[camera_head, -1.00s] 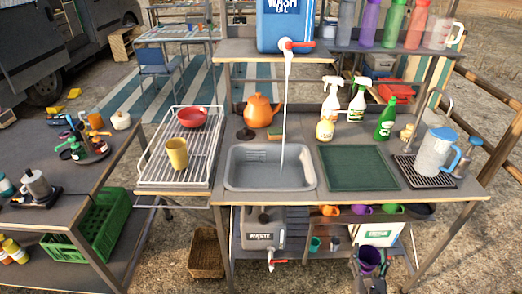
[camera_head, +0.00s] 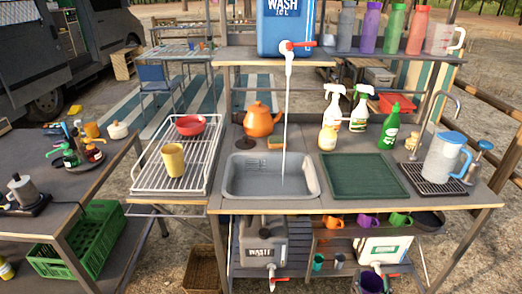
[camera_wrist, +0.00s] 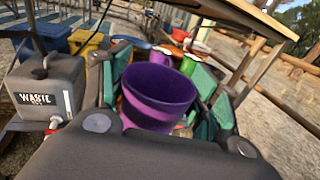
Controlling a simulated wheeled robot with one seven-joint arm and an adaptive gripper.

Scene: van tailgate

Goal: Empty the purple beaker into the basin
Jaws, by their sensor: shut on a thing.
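The purple beaker (camera_wrist: 158,95) is held between the two finger pads of my gripper (camera_wrist: 166,80) in the wrist view. Its open mouth faces up and it looks roughly upright; its contents cannot be made out. In the head view the beaker (camera_head: 372,282) shows at the bottom edge, low in front of the bench and below the worktop, and most of my gripper is cut off there. The grey basin (camera_head: 229,190) is set into the worktop, up and to the left of the beaker. A thin stream runs into it from the red tap above.
A green mat (camera_head: 362,176) lies right of the basin, with a blue-lidded jug (camera_head: 442,160) beyond. A drying rack (camera_head: 146,187) with a yellow cup (camera_head: 172,160) is on the left. Under the worktop are a waste container (camera_head: 264,243) and several coloured cups.

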